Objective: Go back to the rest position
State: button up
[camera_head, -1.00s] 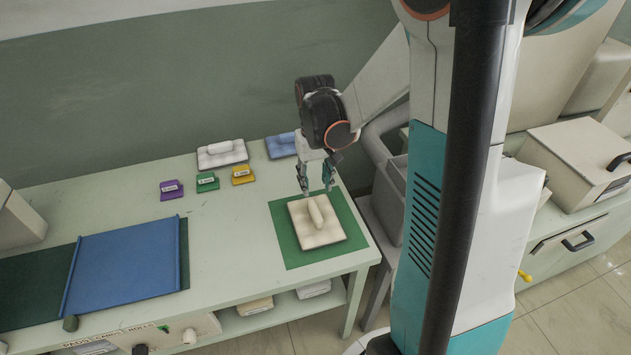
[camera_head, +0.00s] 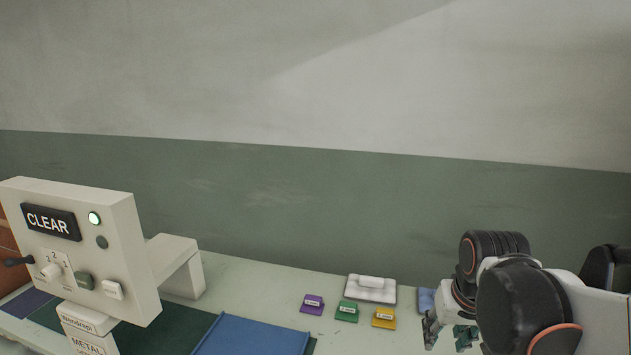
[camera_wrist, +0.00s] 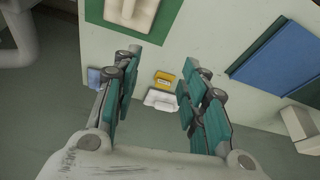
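My gripper (camera_head: 449,335) is at the lower right of the head view, over the right part of the table. In the wrist view my gripper (camera_wrist: 162,62) has its two teal-padded fingers spread apart with nothing between them. A cream pad (camera_wrist: 130,12) with a raised bar lies on the green mat (camera_wrist: 166,20) at the top of the wrist view, clear of the fingers. The mat and this pad are out of the head view.
A machine with a lit CLEAR panel (camera_head: 98,243) stands at left, beside a blue tray (camera_head: 255,338). Purple (camera_head: 312,304), green (camera_head: 347,312) and yellow (camera_head: 384,318) tags lie near a white pad (camera_head: 372,289). A blue pad (camera_head: 426,300) is partly hidden by my arm.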

jog(key=s+a+r+n+t, duration=0.1)
jog(key=s+a+r+t, duration=0.2)
jog(key=s+a, duration=0.3)
jog(key=s, duration=0.4)
jog(key=shift+s+n, duration=0.3)
dwell(0.4)
